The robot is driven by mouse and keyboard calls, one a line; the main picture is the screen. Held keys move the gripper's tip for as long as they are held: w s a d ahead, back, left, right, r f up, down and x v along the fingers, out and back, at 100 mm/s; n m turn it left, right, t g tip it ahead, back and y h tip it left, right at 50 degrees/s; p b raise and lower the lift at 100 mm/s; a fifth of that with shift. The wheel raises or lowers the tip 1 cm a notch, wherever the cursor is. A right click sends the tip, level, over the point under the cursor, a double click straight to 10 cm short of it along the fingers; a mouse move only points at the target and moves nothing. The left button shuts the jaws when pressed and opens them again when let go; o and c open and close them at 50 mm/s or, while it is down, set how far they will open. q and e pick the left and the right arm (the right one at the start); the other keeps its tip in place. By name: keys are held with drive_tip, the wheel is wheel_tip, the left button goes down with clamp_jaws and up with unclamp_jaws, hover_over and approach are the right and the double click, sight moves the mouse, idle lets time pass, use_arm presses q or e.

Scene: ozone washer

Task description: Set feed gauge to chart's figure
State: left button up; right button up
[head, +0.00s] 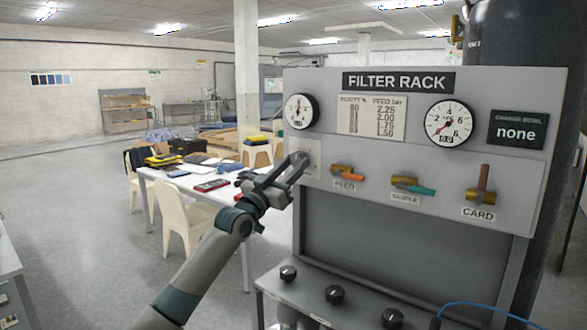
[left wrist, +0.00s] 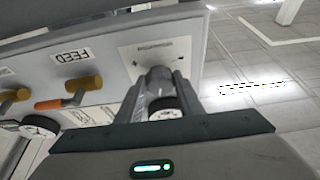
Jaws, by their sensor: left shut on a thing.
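The grey FILTER RACK panel (head: 420,140) carries a left round gauge (head: 300,112) with a small readout too blurred to read. A printed chart (head: 371,116) beside it has a FEED column reading about 2.25, 2.00, 1.70 and 1.50; its left column is blurred. My left gripper (head: 300,162) is at the panel's left edge, below that gauge. In the left wrist view its fingers are shut on a dark grey knob (left wrist: 158,82) under a small plate label. The left gauge (left wrist: 166,108) shows there between the fingers, upside down. My right gripper is not in view.
A right gauge (head: 449,122) and a dark "none" display (head: 517,130) are on the panel. An orange FEED lever (head: 349,175), a teal lever (head: 416,188) and a CARD lever (head: 482,185) stick out. Black knobs (head: 335,294) line the lower shelf. A cluttered table (head: 205,180) stands behind.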

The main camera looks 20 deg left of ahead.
use_arm(q)
drive_tip(key=o, duration=1.1)
drive_tip(key=shift+c, duration=0.2)
drive_tip(key=shift+s+f, duration=0.1)
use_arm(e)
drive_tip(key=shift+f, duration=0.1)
use_arm(q)
drive_tip(key=shift+s+a+f+b, duration=0.15)
drive_tip(key=shift+s+f+b, duration=0.2)
drive_tip(key=shift+s, duration=0.1)
drive_tip(key=b+v, duration=0.5)
drive_tip(key=v, duration=1.1)
drive_tip(key=shift+b, duration=0.35)
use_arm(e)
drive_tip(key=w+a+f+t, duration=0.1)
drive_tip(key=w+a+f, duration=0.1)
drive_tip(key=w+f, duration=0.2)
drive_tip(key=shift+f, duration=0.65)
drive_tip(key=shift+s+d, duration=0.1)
